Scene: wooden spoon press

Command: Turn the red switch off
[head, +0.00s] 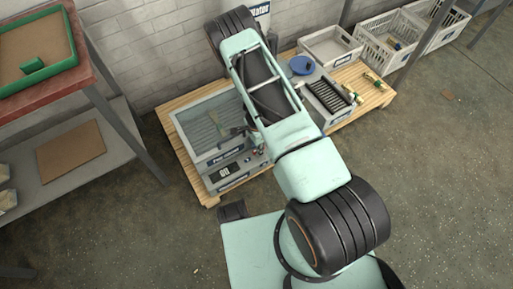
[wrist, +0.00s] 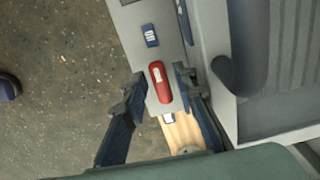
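The red switch (wrist: 161,92) is a rounded red rocker with a pale mark, set on a narrow grey panel (wrist: 133,28) in the wrist view. My gripper (wrist: 159,76) is open, with one dark finger to the left of the switch and the other to its right. Nothing is held between the fingers. I cannot tell how far above the switch the fingertips are, or whether they touch it. In the head view, a grey machine (head: 205,122) with a front panel stands on a wooden pallet (head: 183,152). My arm covers its right side there, and I cannot make out the switch.
A grey unit with a dark ribbed top (head: 327,92) and a blue round item (head: 302,65) are right of my arm. White crates (head: 329,46) stand farther back. A shelf table (head: 88,84) is at left.

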